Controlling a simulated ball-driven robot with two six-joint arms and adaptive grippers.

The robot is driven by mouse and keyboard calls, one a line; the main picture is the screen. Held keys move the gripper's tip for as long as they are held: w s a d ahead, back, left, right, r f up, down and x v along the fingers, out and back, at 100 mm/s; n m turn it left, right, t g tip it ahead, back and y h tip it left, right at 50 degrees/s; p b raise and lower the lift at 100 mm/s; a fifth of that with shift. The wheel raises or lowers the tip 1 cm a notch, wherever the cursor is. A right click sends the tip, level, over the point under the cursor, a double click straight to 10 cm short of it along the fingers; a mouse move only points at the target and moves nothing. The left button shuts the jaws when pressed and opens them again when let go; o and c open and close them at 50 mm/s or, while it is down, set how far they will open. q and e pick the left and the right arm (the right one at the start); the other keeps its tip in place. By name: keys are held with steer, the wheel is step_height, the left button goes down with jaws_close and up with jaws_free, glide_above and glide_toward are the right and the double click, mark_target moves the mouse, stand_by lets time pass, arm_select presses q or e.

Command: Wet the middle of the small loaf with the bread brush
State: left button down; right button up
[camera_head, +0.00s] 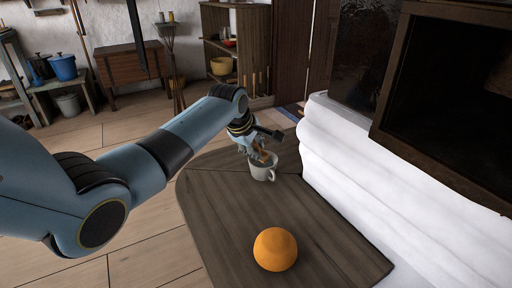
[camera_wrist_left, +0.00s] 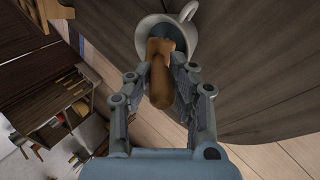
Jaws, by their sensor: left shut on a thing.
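The small loaf (camera_head: 275,249), round and orange-brown, lies on the dark wooden board near its front. A pale cup (camera_head: 262,172) stands on the same board farther back; its rim and handle also show in the left wrist view (camera_wrist_left: 187,12). My left gripper (camera_head: 262,158) is at the cup's mouth, shut on the brown wooden handle of the bread brush (camera_wrist_left: 160,75). The brush's far end reaches into the cup, so its bristles are hidden. The gripper is apart from the loaf. My right gripper does not show.
The dark wooden board (camera_head: 225,205) is bare around the loaf. The white stove wall (camera_head: 390,190) rises along its right side, with a dark framed opening (camera_head: 440,100) above. Shelves and a blue pot (camera_head: 63,67) stand far back.

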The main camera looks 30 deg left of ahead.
arm_select(q)
steer(key=shift+f, duration=0.4)
steer(key=shift+s+f, duration=0.1)
steer(key=shift+f, duration=0.05)
stand_by(2.0)
steer(key=shift+r+p, duration=0.2)
steer(key=shift+p, duration=0.2)
step_height(320, 180, up, 3)
steer(key=p, duration=0.2)
steer(key=shift+f+p, duration=0.1)
steer(key=shift+p, duration=0.2)
step_height(320, 180, up, 2)
steer(key=shift+r+p, duration=0.1)
steer(key=shift+p, duration=1.05)
step_height(320, 180, up, 2)
steer(key=shift+p, duration=1.1)
